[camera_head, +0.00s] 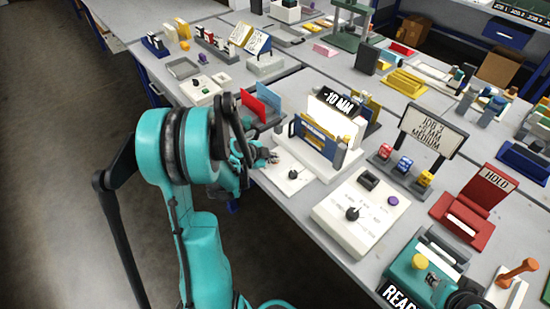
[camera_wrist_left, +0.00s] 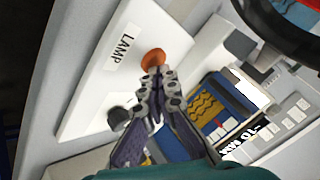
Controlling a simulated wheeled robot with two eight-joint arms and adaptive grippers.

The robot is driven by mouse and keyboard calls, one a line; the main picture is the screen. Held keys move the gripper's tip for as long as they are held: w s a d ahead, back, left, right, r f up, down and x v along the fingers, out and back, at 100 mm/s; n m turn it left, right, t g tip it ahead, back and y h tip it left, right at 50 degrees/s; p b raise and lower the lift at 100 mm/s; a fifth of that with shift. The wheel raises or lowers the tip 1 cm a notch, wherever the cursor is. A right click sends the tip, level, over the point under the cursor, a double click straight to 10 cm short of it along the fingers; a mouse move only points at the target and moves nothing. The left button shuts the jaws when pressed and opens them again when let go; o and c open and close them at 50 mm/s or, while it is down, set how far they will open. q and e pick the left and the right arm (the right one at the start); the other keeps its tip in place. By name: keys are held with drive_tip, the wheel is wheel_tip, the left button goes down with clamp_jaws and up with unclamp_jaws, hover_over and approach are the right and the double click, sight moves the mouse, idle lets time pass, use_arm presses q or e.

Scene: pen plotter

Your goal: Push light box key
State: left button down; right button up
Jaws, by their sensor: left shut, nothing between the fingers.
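The light box key is an orange round button (camera_wrist_left: 153,59) on a white panel (camera_wrist_left: 98,72) marked LAMP in the left wrist view. My left gripper (camera_wrist_left: 157,74) is shut and empty, its fingertips at the lower edge of the button. They overlap it in the picture; I cannot tell whether they press it. In the head view my left gripper (camera_head: 270,157) is over the far left part of the same white panel (camera_head: 298,193), hiding most of the button. The light box (camera_head: 324,127) behind it glows white under a "-10 MM" sign (camera_head: 341,101). My right gripper is not in view.
A black knob (camera_wrist_left: 119,117) sits on the LAMP panel near my fingers. A blue-and-tan framed piece (camera_head: 318,142) stands at the light box's front. A larger white control box (camera_head: 345,229) is to the right. Red and blue upright plates (camera_head: 262,102) stand behind my gripper.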

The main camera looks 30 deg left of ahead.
use_arm(q)
drive_tip(key=shift+r, duration=0.1)
wheel_tip(320, 180, up, 6)
drive_tip(key=p, duration=0.4)
idle(0.5)
drive_tip(key=s+d+r+n+g, duration=0.1)
drive_tip(key=s+d+r+n, duration=0.1)
drive_tip(key=s+d+r, duration=0.3)
drive_tip(key=d+r+n, duration=0.2)
drive_tip(key=d, duration=0.5)
drive_tip(key=s+d+r+n+y, duration=0.1)
drive_tip(key=s+d+r+n, duration=0.2)
drive_tip(key=s+d+n, duration=0.3)
drive_tip(key=s+d, duration=0.3)
drive_tip(key=s, duration=0.3)
drive_tip(key=shift+s+d+n+g, duration=0.15)
drive_tip(key=shift+s+n+g, duration=0.25)
